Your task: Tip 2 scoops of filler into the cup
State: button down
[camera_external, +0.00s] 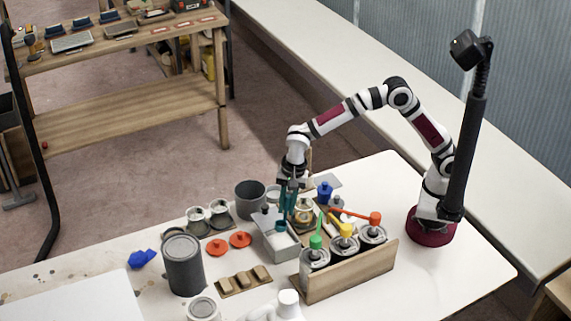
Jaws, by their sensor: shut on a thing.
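My gripper (289,188) points down over the middle of the table and is shut on a teal scoop (282,226). The scoop's lower end is at the opening of a light grey rectangular tub (283,250). I cannot tell whether the scoop holds any filler, and the tub's contents are mostly hidden. A dark grey open cup (250,194) stands just behind and left of the tub; its inside is too small to read. I cannot tell for sure that this is the task's cup.
A wooden rack (350,273) with several tins with coloured tops stands right of the tub. Two orange-red lids (217,247), a large grey can (183,263), a wooden block tray (243,280) and a white bottle (288,304) lie left and front. A blue crumpled thing (141,259) is farther left.

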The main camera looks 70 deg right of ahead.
jog(key=shift+f, duration=4.4)
jog(key=shift+r, duration=4.3)
jog(key=s+d, duration=0.3)
jog(key=d, duration=1.2)
jog(key=w+a+g+h, duration=0.1)
jog(key=a+g+h, duration=0.1)
jog(key=a+h, duration=0.4)
jog(key=shift+w+a+f+n+h, duration=0.2)
jog(key=shift+f+n+h, duration=0.1)
jog(key=shift+h, duration=2.6)
jog(key=shift+d, duration=0.1)
